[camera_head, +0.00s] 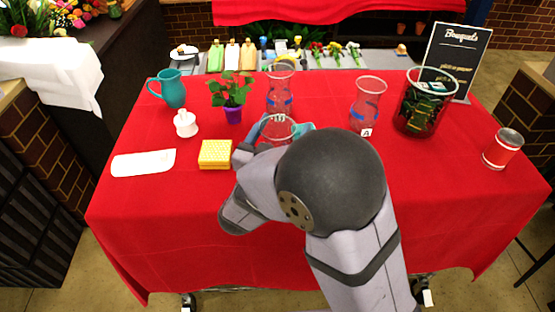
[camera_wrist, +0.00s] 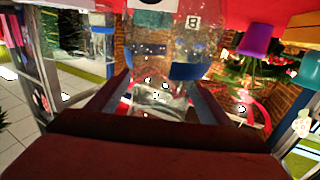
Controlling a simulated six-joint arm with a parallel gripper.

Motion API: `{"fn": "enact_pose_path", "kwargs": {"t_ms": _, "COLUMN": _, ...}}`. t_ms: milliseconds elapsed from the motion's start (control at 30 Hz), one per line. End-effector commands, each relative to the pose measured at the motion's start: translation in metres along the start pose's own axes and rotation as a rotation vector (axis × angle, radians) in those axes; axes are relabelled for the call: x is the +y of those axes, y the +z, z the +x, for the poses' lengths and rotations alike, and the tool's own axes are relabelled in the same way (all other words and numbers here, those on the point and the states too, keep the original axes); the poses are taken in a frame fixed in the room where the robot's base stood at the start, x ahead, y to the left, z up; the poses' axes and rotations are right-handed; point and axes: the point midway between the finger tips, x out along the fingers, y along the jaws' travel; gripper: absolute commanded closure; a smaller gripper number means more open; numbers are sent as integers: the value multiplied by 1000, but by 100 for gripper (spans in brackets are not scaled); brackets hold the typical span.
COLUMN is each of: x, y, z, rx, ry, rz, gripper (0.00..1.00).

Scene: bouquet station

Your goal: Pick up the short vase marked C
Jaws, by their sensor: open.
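A short clear glass vase (camera_head: 279,128) stands near the middle of the table, its lower part hidden behind my arm. No C mark shows on it. My gripper (camera_head: 284,124) is open at this vase, with a teal finger showing on either side of its rim. In the wrist view, which is upside down, my open gripper (camera_wrist: 160,82) has clear glass (camera_wrist: 158,100) between its fingers; contact cannot be told. Behind it stands a blue-banded vase marked B (camera_wrist: 192,50), also in the head view (camera_head: 280,92). A similar vase marked A (camera_head: 368,103) is to the right.
A yellow block (camera_head: 215,154), a purple-potted plant (camera_head: 232,112), a white dispenser (camera_head: 186,124) and a teal jug (camera_head: 172,92) are to the left. A large dark-filled glass container (camera_head: 425,105) and a clear cylinder (camera_head: 502,150) are to the right. The front cloth is clear.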

Motion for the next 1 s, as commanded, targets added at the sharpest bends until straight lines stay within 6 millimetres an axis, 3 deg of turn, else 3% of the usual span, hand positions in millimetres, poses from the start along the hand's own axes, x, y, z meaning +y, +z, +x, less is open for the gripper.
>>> {"fn": "enact_pose_path", "kwargs": {"t_ms": 200, "x": 0, "y": 0, "z": 1, "rx": 0, "ry": 0, "rz": 0, "gripper": 27}}
{"fn": "enact_pose_path", "kwargs": {"t_ms": 267, "x": 0, "y": 0, "z": 1, "rx": 0, "ry": 0, "rz": 0, "gripper": 39}}
{"fn": "enact_pose_path", "kwargs": {"t_ms": 500, "x": 0, "y": 0, "z": 0, "rx": 0, "ry": 0, "rz": 0, "gripper": 96}}
{"fn": "enact_pose_path", "kwargs": {"t_ms": 533, "x": 0, "y": 0, "z": 0, "rx": 0, "ry": 0, "rz": 0, "gripper": 100}}
{"fn": "enact_pose_path", "kwargs": {"t_ms": 1000, "x": 0, "y": -13, "z": 1, "rx": 6, "ry": 1, "rz": 5, "gripper": 100}}
